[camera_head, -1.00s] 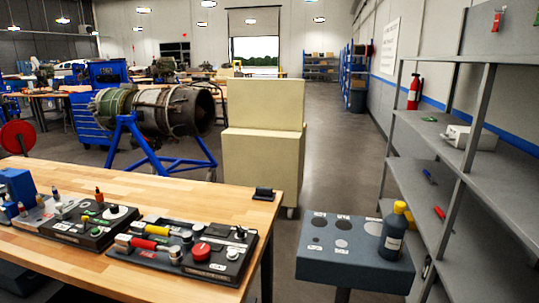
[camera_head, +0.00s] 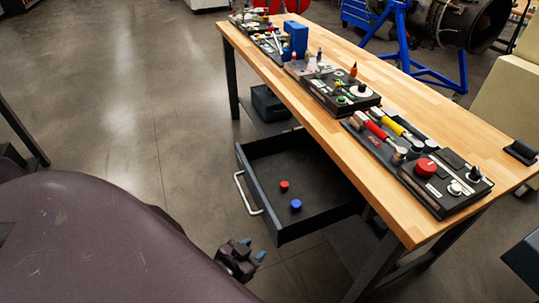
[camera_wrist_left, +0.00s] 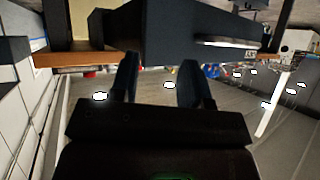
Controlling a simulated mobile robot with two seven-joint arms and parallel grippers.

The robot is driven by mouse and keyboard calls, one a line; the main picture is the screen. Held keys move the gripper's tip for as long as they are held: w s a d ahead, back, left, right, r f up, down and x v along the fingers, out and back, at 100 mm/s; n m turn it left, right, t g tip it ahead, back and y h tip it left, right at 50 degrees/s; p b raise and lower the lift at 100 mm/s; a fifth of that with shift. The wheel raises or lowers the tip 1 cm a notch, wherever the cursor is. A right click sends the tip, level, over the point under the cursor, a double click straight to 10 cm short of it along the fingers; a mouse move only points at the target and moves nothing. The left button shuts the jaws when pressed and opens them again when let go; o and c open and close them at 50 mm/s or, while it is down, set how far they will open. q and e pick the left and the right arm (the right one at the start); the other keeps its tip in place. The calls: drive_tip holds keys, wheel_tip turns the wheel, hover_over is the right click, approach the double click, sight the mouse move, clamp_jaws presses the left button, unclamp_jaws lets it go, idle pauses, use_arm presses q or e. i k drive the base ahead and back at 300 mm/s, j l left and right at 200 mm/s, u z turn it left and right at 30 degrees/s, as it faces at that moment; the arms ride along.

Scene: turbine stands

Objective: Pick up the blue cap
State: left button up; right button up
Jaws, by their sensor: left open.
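The blue cap (camera_head: 296,205) sits on the floor of an open drawer (camera_head: 262,170) under the wooden workbench. A red cap (camera_head: 284,186) lies close to it in the same drawer. My left gripper (camera_head: 252,252) is low in the head view, outside the drawer, to the lower left of the blue cap. In the left wrist view its two fingers (camera_wrist_left: 158,80) are apart with nothing between them. The drawer's outside and its handle (camera_wrist_left: 228,43) show above the fingers there; the caps are hidden in that view. My right gripper is not in view.
The wooden workbench (camera_head: 440,115) carries several black tool panels, one with a red knob (camera_head: 426,167). The drawer has a light handle (camera_head: 246,194) on its front. A dark box (camera_head: 270,103) is under the bench.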

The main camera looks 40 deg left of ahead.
sight(295, 204)
drive_tip(key=u, duration=0.9)
drive_tip(key=z, duration=1.35)
drive_tip(key=u, duration=1.35)
